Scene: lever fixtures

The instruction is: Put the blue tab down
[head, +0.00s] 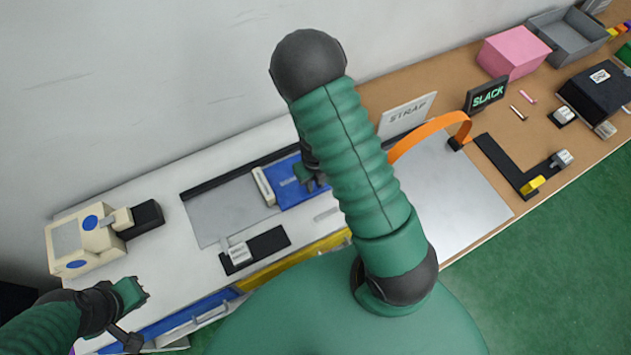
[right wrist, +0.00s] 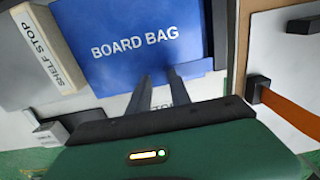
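The blue piece marked BOARD BAG (right wrist: 145,40) fills the upper middle of the right wrist view, with a thin blue lip along its near edge; no separate blue tab can be told apart. In the head view it also shows as a blue panel (head: 297,193), partly hidden by my right arm. My right gripper (right wrist: 160,76) has its fingers a little apart, tips at the near edge of the blue piece; whether they grip it is unclear. In the head view the right gripper (head: 314,182) is mostly covered. My left gripper (head: 137,298) is at lower left, away from the blue piece.
A cream SHELF STOP block (right wrist: 42,50) stands left of the blue piece. An orange strap (head: 440,124) arches over a grey plate (head: 455,190) to the right. A cream box with blue buttons (head: 82,240) sits left. A black-based lever (head: 255,248) lies in front.

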